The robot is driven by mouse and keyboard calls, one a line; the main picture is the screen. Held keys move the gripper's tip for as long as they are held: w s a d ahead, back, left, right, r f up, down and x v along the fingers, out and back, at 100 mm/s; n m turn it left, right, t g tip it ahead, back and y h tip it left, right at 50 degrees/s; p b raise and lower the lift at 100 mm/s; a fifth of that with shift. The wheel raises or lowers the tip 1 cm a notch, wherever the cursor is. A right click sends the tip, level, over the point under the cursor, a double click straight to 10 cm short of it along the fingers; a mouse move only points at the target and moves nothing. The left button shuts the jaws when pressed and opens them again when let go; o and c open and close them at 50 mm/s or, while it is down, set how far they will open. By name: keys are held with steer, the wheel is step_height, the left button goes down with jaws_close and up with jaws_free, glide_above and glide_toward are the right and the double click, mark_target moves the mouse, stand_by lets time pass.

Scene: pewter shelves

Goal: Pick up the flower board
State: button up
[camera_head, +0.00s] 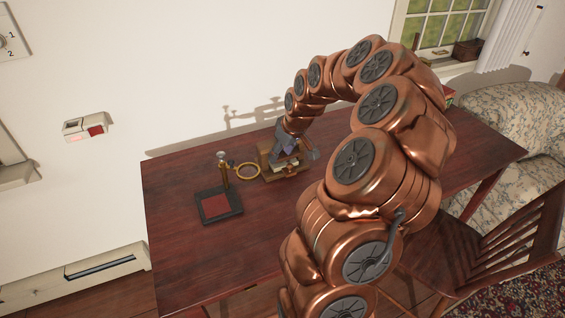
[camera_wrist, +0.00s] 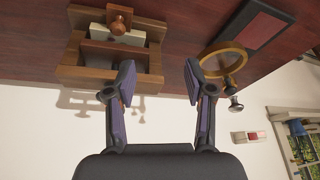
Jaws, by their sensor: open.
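I cannot make out a board with a flower on it in either view. A wooden box-like holder (camera_head: 266,158) stands on the table below my gripper (camera_head: 291,153); part of it is hidden by the gripper. In the wrist view the holder (camera_wrist: 152,58) has a pale plate (camera_wrist: 97,32) and a round wooden knob (camera_wrist: 118,26) in it. My gripper (camera_wrist: 158,82) is open with nothing between its fingers. Its left finger overlaps the holder's edge in that view; I cannot tell whether they touch.
A dark-framed board with a red panel (camera_head: 216,205) lies left of the holder. A brass ring on a stand (camera_head: 246,171) is between them. The dark wooden table (camera_head: 180,250) is clear at its front left. A chair (camera_head: 510,240) and a floral sofa (camera_head: 525,120) are right.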

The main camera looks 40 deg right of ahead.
glide_toward(291, 165)
steer(key=f, duration=0.2)
steer(key=shift+m+h, duration=0.3)
steer(key=shift+w+a+p+x, duration=0.15)
steer(key=shift+p+x, duration=0.3)
steer(key=shift+x, duration=0.85)
steer(key=shift+w+a+p+x, duration=0.1)
steer(key=shift+p+x, duration=0.4)
steer(key=shift+x, duration=0.8)
steer(key=shift+w+p+x, duration=0.15)
steer(key=shift+p+x, duration=0.3)
steer(key=shift+x, duration=0.8)
steer(key=shift+r, duration=0.1)
steer(key=shift+c, duration=0.2)
jaws_close()
